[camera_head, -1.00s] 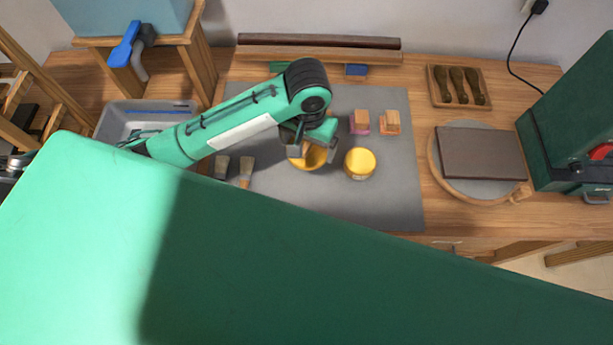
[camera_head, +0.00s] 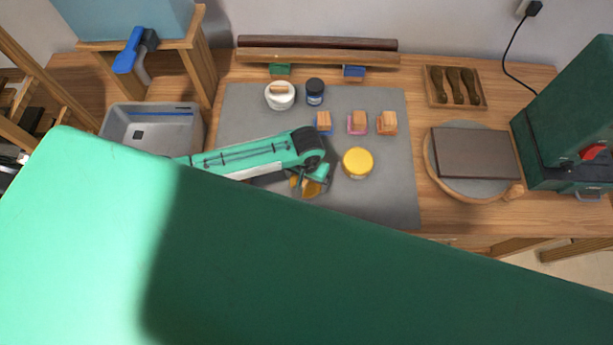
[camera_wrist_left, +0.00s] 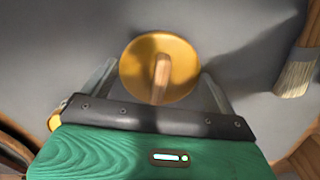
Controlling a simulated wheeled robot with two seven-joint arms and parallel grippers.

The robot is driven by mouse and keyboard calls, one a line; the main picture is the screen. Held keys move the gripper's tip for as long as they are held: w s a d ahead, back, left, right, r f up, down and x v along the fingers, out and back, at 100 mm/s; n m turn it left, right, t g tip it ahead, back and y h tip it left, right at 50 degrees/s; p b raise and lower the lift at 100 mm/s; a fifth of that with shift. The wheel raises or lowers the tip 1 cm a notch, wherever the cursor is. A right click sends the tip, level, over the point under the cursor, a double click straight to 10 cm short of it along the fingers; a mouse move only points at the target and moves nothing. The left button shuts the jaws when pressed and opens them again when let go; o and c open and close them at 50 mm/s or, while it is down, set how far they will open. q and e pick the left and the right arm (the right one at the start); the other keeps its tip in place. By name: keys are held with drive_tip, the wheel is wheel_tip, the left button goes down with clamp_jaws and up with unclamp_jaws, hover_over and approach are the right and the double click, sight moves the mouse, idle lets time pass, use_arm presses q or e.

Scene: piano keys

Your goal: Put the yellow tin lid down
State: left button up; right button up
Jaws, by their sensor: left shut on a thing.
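My left gripper (camera_head: 312,188) is shut on the yellow tin lid (camera_head: 304,189), which is partly hidden by the gripper in the head view. In the left wrist view the round lid (camera_wrist_left: 182,62) lies between the fingers, with a wooden handle (camera_wrist_left: 161,80) across its middle. The lid is over the front part of the grey mat (camera_head: 385,200); I cannot tell whether it touches the mat. A yellow-topped tin (camera_head: 358,162) stands on the mat to the right of the gripper. My right gripper is not in view.
Several wood-topped blocks (camera_head: 358,122), a white tin (camera_head: 280,95) and a dark jar (camera_head: 315,92) stand farther back on the mat. In the left wrist view a brush (camera_wrist_left: 297,70) lies at the right. A round board (camera_head: 440,180) is to the right. The mat's front right is bare.

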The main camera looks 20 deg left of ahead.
use_arm(q)
drive_tip(key=shift+f, duration=0.2)
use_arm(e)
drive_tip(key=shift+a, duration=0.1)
use_arm(q)
drive_tip(key=shift+f, duration=0.15)
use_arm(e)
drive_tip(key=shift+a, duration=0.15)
use_arm(q)
drive_tip(key=o, duration=0.7)
wheel_tip(320, 180, up, 12)
drive_tip(key=shift+r+b, duration=0.2)
drive_tip(key=shift+b, duration=0.8)
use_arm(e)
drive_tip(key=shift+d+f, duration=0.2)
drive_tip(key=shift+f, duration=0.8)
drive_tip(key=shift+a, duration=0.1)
